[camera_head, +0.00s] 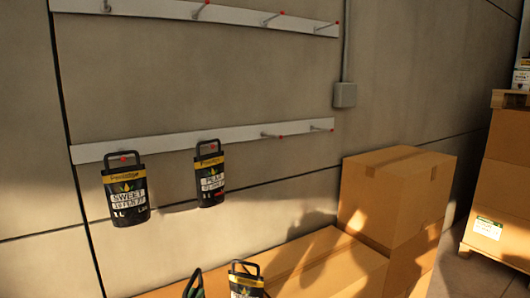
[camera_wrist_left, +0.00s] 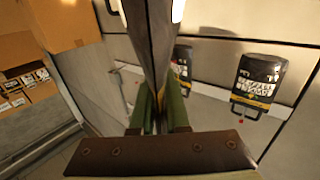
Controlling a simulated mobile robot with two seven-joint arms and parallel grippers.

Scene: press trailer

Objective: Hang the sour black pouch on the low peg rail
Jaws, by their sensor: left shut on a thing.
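A black pouch (camera_head: 246,285) with a yellow band and a black loop handle is upright at the bottom edge of the head view. Its lower part is cut off and I cannot read its flavour. My left gripper (camera_head: 195,289) shows only as a dark green bit left of it. In the left wrist view, the green fingers (camera_wrist_left: 161,110) are shut on a dark pouch (camera_wrist_left: 148,35) seen nearly edge-on. The low peg rail (camera_head: 235,133) is white, on the wall. Its two right pegs (camera_head: 272,135) are bare. My right gripper is not in view.
A SWEET pouch (camera_head: 125,190) and another black pouch (camera_head: 210,180) hang on the low rail's left pegs. A bare upper rail (camera_head: 240,15) is above. Cardboard boxes (camera_head: 385,195) stand below and right of the rail. A grey wall box (camera_head: 344,95) sits beyond its right end.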

